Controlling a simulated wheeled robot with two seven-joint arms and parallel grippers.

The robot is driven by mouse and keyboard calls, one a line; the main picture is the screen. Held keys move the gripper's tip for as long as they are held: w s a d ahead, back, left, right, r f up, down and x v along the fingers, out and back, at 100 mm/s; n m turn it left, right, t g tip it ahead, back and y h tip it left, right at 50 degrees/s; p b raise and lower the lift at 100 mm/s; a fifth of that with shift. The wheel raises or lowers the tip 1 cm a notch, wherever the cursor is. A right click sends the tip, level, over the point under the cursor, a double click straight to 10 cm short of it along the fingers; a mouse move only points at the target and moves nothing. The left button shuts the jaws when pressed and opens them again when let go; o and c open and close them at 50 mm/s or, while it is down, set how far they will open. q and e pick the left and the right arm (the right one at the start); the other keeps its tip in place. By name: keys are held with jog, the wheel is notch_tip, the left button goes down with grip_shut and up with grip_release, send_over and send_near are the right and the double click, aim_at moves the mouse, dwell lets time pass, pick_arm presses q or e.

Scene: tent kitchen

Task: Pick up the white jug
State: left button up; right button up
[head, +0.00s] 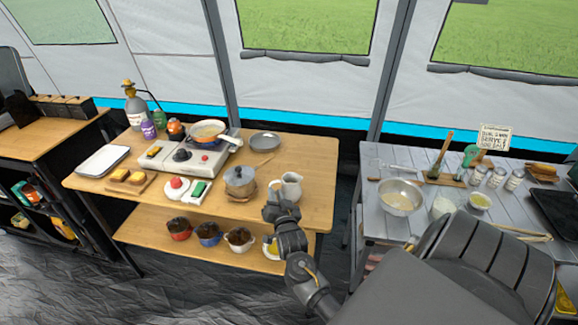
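The white jug (292,184) stands upright near the front right part of the wooden table (310,160). My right gripper (279,205) is at the table's front edge, just in front of the jug and slightly to its left. It overlaps the jug's lower left part in the view. I cannot tell whether it touches the jug or whether its fingers are open. My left gripper is not in view.
A lidded pot (240,181) stands just left of the jug. A stove with a pan (207,130) is farther back. Several bowls, one of them blue (209,234), are on the lower shelf. A grey table (385,160) with a metal bowl (401,197) is at right.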

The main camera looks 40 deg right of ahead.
aim_at(272, 184)
jog(key=shift+p+x, duration=0.75)
jog(key=shift+x, duration=1.6)
jog(key=shift+w, duration=0.4)
jog(key=shift+s, duration=0.1)
grip_shut()
jog(key=shift+r, duration=0.1)
